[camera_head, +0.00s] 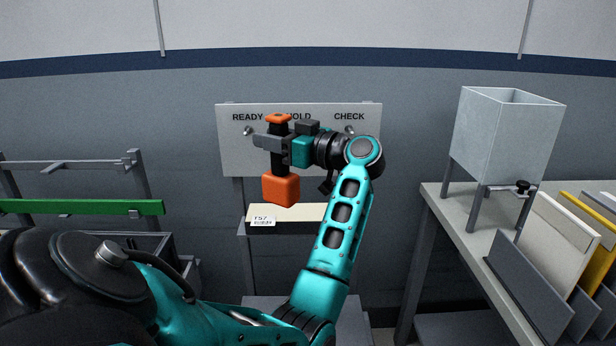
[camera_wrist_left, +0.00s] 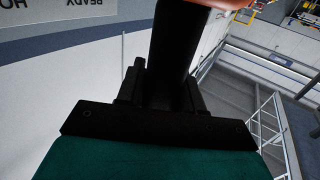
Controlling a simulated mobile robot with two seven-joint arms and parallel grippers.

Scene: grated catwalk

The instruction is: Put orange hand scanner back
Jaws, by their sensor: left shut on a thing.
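The orange hand scanner (camera_head: 281,190) has a dark handle and a small orange cap at its upper end. My left gripper (camera_head: 275,144) is shut on the handle and holds the scanner upright, orange block downward, in front of the grey board (camera_head: 230,160). The board is labelled READY, HOLD and CHECK. A peg (camera_head: 249,131) shows under READY and another (camera_head: 350,130) under CHECK. My gripper and the scanner hide the part under HOLD. In the left wrist view, the dark handle (camera_wrist_left: 178,55) rises between my fingers. My right gripper is not in view.
A cream box (camera_head: 290,213) with a 157 label sits on a stand below the board. A grey hopper (camera_head: 505,135) and upright panels (camera_head: 545,240) occupy the table (camera_head: 436,200) at right. A rack with a green bar (camera_head: 80,207) stands at left.

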